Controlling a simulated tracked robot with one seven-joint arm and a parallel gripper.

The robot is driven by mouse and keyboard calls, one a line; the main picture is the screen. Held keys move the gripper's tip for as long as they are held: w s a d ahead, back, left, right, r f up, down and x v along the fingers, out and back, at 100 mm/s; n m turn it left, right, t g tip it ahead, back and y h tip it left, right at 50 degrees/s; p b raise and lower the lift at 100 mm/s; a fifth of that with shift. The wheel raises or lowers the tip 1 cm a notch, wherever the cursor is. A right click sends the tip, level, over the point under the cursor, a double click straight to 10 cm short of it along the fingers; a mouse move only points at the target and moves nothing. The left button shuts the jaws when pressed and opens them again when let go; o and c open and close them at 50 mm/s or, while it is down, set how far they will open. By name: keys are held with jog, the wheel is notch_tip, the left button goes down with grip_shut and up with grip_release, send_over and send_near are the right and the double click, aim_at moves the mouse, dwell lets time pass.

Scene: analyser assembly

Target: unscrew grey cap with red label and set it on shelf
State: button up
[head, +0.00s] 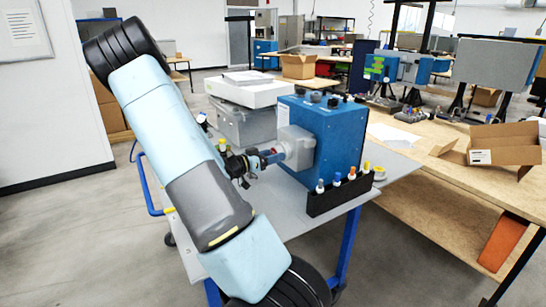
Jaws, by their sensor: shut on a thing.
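My gripper (262,160) is at the left side of the blue analyser box (325,138), pointing right at the grey housing (297,146) on it. It is shut on a small grey part with a touch of red, which I take to be the grey cap (281,154). The cap is at the front of the housing; whether it is still threaded on cannot be told. Most of the cap is hidden by the fingers and the label cannot be read. No separate shelf is clearly identifiable; the grey cart top (240,222) lies below.
A black rack (343,194) with several small colour-capped bottles stands at the cart's front right. A grey bin (243,127) with a white tray-like box (246,91) on it stands behind. A wooden bench (440,185) with an open carton (504,145) is at right.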

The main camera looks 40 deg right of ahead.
jog(key=shift+v, duration=0.9)
jog(key=v, duration=0.7)
dwell(0.8)
